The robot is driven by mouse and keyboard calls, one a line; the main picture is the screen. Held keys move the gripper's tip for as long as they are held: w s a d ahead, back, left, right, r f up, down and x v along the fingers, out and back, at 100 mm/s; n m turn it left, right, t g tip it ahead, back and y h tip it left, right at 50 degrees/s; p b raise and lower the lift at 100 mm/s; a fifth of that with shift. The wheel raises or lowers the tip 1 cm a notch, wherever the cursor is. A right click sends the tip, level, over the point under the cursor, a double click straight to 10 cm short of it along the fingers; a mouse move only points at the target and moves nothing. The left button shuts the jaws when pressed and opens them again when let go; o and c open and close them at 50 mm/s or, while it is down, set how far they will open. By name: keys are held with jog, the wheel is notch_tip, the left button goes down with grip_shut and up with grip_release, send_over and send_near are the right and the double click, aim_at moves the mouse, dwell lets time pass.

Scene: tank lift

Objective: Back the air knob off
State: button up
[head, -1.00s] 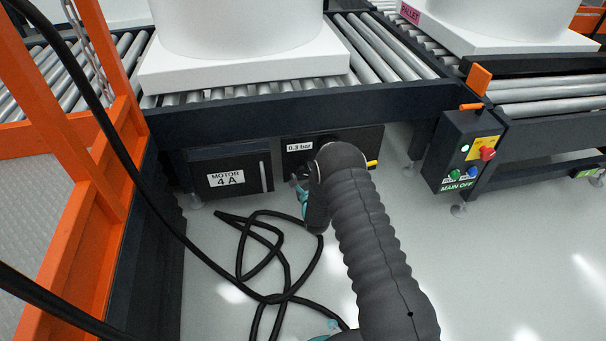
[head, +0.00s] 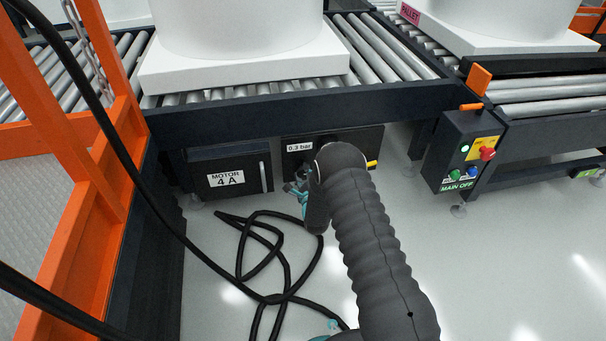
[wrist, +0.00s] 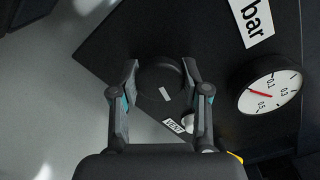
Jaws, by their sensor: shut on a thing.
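The air knob (wrist: 160,78) is a dark round knob with a pale mark on its face, on the dark air panel in the wrist view. My gripper (wrist: 160,66) is shut on it, one finger at each side. In the head view my gripper (head: 302,187) is at the front of the air panel (head: 374,148), partly hidden by my arm, which also hides the knob. A round white gauge (wrist: 270,92) with a red needle is right of the knob; I cannot read it surely. The panel's label (head: 300,147) reads 0.3 bar.
A VENT label (wrist: 174,126) and a pale round part (wrist: 188,122) lie close to the right finger. Left of the panel is the motor box (head: 226,179), marked 4 A. Black hose (head: 283,262) lies looped on the floor. A control box (head: 461,158) stands at right.

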jog(key=n, duration=0.5)
jog(key=shift+n, duration=0.3)
jog(key=n, duration=1)
jog(key=shift+n, duration=0.4)
jog(key=n, duration=2)
jog(key=shift+n, duration=3)
